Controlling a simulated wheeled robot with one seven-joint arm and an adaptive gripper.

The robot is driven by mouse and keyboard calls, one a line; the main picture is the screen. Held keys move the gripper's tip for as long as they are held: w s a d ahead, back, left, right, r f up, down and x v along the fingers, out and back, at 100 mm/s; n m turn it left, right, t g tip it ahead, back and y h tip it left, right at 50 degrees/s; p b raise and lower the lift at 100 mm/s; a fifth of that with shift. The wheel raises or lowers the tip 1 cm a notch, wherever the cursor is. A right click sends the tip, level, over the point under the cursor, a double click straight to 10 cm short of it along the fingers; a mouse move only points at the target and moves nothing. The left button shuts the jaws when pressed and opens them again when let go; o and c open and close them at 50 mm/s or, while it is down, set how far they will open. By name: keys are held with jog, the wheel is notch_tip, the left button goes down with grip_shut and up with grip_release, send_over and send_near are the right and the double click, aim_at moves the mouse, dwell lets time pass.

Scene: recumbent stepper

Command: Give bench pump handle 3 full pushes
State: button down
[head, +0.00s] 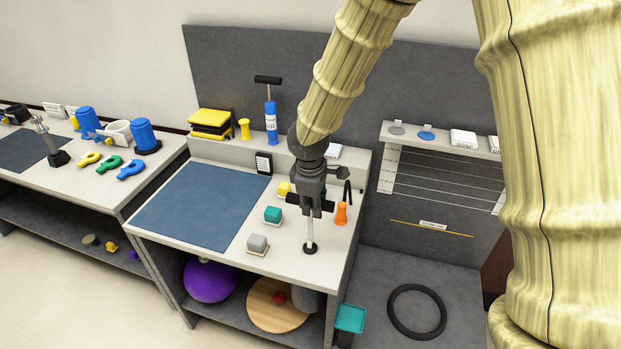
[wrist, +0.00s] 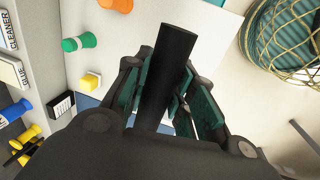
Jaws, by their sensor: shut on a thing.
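In the wrist view the dark handle bar (wrist: 165,75) lies between the green-padded fingers (wrist: 160,100). The middle of the handle is hidden by the fingers.
The blue mat (head: 200,205) to the left is clear.

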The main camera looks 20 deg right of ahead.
notch_tip(320, 180, down, 7)
jog(key=b, duration=0.3)
dwell(0.5)
jog(key=shift+r, duration=0.25)
notch_tip(320, 180, up, 7)
jog(key=p, duration=0.6)
